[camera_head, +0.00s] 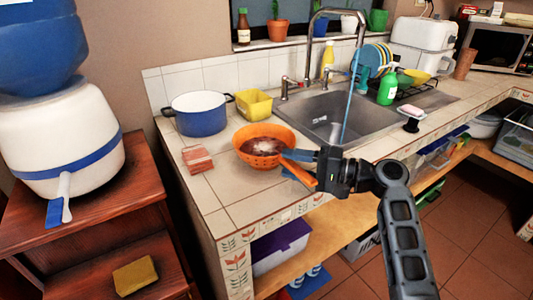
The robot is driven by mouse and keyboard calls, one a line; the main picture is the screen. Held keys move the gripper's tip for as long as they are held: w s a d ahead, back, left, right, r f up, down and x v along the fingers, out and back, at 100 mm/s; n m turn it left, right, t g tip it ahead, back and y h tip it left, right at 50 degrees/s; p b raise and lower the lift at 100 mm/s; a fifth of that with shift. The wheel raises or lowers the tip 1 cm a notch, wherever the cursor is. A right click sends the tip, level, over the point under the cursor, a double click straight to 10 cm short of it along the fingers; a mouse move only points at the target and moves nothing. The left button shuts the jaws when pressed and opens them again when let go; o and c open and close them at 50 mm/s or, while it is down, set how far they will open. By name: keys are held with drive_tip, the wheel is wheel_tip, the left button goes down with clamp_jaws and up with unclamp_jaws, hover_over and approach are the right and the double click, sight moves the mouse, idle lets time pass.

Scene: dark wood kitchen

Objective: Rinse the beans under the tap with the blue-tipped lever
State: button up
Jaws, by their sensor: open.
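An orange bowl (283,133) with dark brown beans (262,147) in it stands on the tiled counter, left of the sink (312,112). Its orange handle (298,173) points toward my gripper (299,163). My gripper is open at the bowl's right side, its bluish finger close to the handle; I cannot tell whether they touch. A tall curved metal spout (311,35) rises behind the sink. A blue-tipped lever (355,70) is at the sink's back, and a red-tipped lever (287,80) is farther left. A thin pale-blue stream, seemingly water (349,105), falls toward the sink; my wrist hides its lower end.
A blue pot (200,118), a yellow container (255,105) and a reddish block stack (197,159) are near the bowl. A green bottle (387,88) and dish rack (425,96) stand right of the sink. A white dispenser (75,130) with a blue-ended spigot stands left.

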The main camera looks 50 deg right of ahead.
drive_tip(key=shift+c, duration=0.3)
clamp_jaws()
drive_tip(key=shift+r, duration=0.1)
idle(0.4)
